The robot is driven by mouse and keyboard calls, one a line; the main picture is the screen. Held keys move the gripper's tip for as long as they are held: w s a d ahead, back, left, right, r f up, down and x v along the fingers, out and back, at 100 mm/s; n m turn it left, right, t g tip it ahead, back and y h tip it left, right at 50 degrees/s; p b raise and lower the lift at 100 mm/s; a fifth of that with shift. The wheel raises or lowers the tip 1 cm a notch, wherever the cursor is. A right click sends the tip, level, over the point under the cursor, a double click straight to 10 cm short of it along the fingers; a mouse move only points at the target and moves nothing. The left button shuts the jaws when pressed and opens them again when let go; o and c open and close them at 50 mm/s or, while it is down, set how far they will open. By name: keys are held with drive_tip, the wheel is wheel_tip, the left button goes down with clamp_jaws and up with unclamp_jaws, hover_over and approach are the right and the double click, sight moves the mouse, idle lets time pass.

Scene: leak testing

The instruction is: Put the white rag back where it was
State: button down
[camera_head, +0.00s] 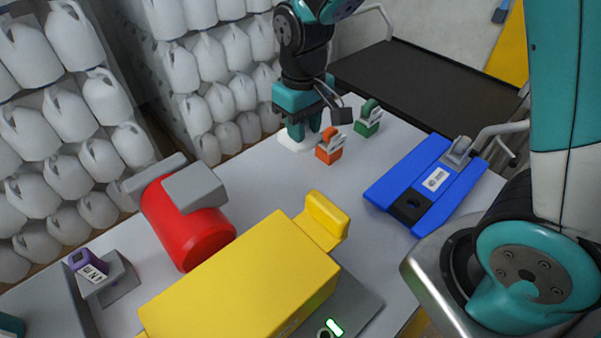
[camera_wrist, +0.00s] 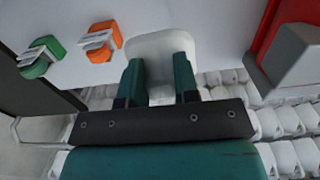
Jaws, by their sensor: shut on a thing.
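The white rag (camera_head: 289,142) lies at the far edge of the grey table, under my gripper (camera_head: 301,132). My gripper points down and is shut on the rag, with its teal fingers a little apart. In the wrist view the rag (camera_wrist: 158,46) shows as a pale rounded patch between and beyond the fingertips (camera_wrist: 160,66). I cannot tell whether the rag rests fully on the table or is slightly raised.
An orange block (camera_head: 329,152) and a green block (camera_head: 367,124) stand close right of my gripper. A red cylinder (camera_head: 186,222), a yellow box (camera_head: 250,284) and a blue clipboard-like fixture (camera_head: 426,187) stand nearer. White jugs (camera_head: 200,62) are stacked behind. The table's middle is clear.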

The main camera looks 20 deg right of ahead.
sight(304, 188)
wheel_tip(304, 188, down, 14)
drive_tip(key=shift+d+p, duration=0.1)
drive_tip(key=shift+p, duration=0.4)
drive_tip(key=shift+f, duration=0.2)
drive_tip(key=c, duration=0.9)
unclamp_jaws()
drive_tip(key=shift+r, duration=0.1)
drive_tip(key=shift+o, duration=0.2)
drive_tip(key=shift+r, duration=0.1)
wheel_tip(304, 188, up, 12)
drive_tip(key=shift+f+b, duration=0.1)
drive_tip(key=shift+b, duration=0.7)
drive_tip(key=s+a+r+n+y, duration=0.1)
drive_tip(key=s+a+r+y, duration=0.1)
drive_tip(key=s+r, duration=0.4)
drive_tip(key=s+a+r+n+y, duration=0.2)
drive_tip(key=s+r, duration=0.5)
drive_tip(key=s, duration=0.5)
drive_tip(key=shift+a, duration=0.5)
